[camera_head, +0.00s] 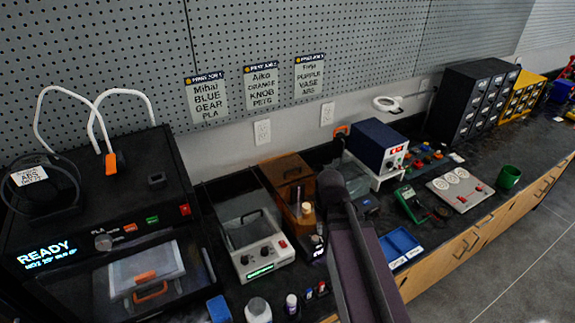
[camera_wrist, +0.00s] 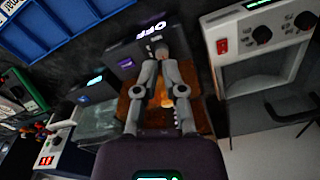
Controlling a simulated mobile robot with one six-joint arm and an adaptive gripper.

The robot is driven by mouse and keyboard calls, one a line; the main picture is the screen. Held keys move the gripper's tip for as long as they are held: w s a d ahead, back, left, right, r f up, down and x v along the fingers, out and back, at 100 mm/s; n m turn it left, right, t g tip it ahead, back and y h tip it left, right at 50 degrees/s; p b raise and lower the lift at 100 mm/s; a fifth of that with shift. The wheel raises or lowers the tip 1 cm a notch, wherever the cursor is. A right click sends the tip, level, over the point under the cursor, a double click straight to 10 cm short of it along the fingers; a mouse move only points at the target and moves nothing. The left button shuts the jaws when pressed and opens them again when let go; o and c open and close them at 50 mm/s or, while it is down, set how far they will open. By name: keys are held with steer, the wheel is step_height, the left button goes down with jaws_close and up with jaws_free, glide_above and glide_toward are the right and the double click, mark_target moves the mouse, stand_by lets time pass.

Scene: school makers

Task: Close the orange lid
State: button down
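The orange see-through lid (camera_head: 285,168), with a dark handle, appears tilted up at the back of its box, left of centre in the head view. Below it, the open front of the orange box (camera_head: 282,208) shows small bottles. In the wrist view the orange box (camera_wrist: 196,118) lies behind my fingers, and its dark front panel (camera_wrist: 148,38) reads OFF. My gripper (camera_wrist: 161,60) points over the box toward that panel. Its fingers come together at the tips and appear shut, with nothing clearly held. In the head view my arm hides the gripper.
A white unit with a clear lid (camera_head: 262,258) stands directly left of the orange box. A blue power supply (camera_head: 378,145) is to the right. Small bottles (camera_head: 258,308) stand in front.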

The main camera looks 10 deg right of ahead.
mark_target(290, 175)
steer(key=w+a+r+n+t+p, duration=0.1)
steer(key=w+a+r+p, duration=0.1)
steer(key=w, duration=0.8)
steer(key=w+a+r+n+t+y+p, duration=0.1)
steer(key=w+a+r+p, duration=0.1)
steer(key=w, duration=0.9)
steer(key=w+a+r+n+t+p, duration=0.1)
steer(key=w+a+r+n+p, duration=0.1)
steer(key=w+r, duration=0.4)
steer(key=w+a+p, duration=0.1)
steer(key=w+p, duration=0.1)
steer(key=w, duration=0.3)
steer(key=shift+t, duration=0.3)
steer(key=shift+w+f, duration=0.1)
